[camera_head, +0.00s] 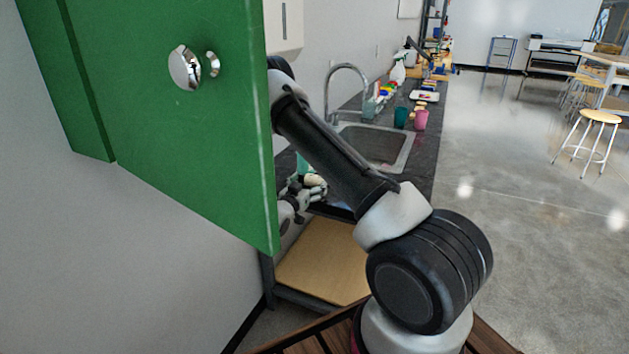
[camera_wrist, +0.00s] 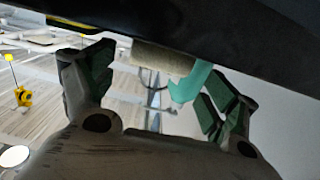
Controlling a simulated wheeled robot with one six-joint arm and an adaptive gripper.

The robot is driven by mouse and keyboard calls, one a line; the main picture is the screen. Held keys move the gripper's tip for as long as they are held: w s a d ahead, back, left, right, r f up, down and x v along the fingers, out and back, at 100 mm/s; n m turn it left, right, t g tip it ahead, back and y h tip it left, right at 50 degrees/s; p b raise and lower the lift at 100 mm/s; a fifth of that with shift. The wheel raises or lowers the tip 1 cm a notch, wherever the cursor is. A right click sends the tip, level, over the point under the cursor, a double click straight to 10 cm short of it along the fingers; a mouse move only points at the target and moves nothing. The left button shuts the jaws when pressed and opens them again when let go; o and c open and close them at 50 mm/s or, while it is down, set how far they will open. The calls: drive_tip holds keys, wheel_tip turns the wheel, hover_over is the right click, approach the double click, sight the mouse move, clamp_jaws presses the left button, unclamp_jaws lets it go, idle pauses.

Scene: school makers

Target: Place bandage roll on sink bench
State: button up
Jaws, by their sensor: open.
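The bandage roll (camera_head: 314,180) is a small beige cylinder at the near end of the dark sink bench (camera_head: 428,150). In the wrist view, which appears upside down, the roll (camera_wrist: 165,58) lies against the dark bench surface (camera_wrist: 215,25), between the lines of my two fingers. My gripper (camera_head: 308,192) is at the roll, partly hidden by the green door and my arm. In the wrist view my gripper (camera_wrist: 155,92) has its green-padded fingers spread wide, with a clear gap between each finger and the roll. I see no finger pressing on it.
A teal object (camera_head: 302,165) stands right beside the roll; its curved shape shows in the wrist view (camera_wrist: 190,84). A green cabinet door (camera_head: 170,120) hangs close on the left. The sink (camera_head: 380,145) with its faucet (camera_head: 345,68), cups (camera_head: 421,120) and bottles lie farther along the bench.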

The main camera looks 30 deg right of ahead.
drive_tip(key=v, duration=0.6)
drive_tip(key=w+a+r+n+t+y, duration=0.1)
drive_tip(key=w+a+r+n+y, duration=0.15)
drive_tip(key=r+y, duration=0.5)
drive_tip(key=w+a+r+n+y, duration=0.1)
drive_tip(key=w+a+r+y, duration=0.2)
drive_tip(key=r, duration=0.7)
drive_tip(key=s+a+r+n+g+y, duration=0.1)
drive_tip(key=s+a+r+n+y, duration=0.1)
drive_tip(key=s+r+y, duration=0.35)
drive_tip(key=s+d+r+n+g, duration=0.1)
drive_tip(key=s+d+r+g, duration=0.1)
drive_tip(key=s, duration=0.9)
drive_tip(key=s+d+r+n+g+h, duration=0.1)
drive_tip(key=s+d+r+n+g, duration=0.1)
drive_tip(key=s, duration=1)
drive_tip(key=s+d+r+n+g+h, duration=0.1)
drive_tip(key=s+d+r+n+g, duration=0.1)
drive_tip(key=s, duration=1)
drive_tip(key=shift+d+g, duration=0.3)
drive_tip(key=shift+d, duration=0.4)
drive_tip(key=shift+w, duration=0.1)
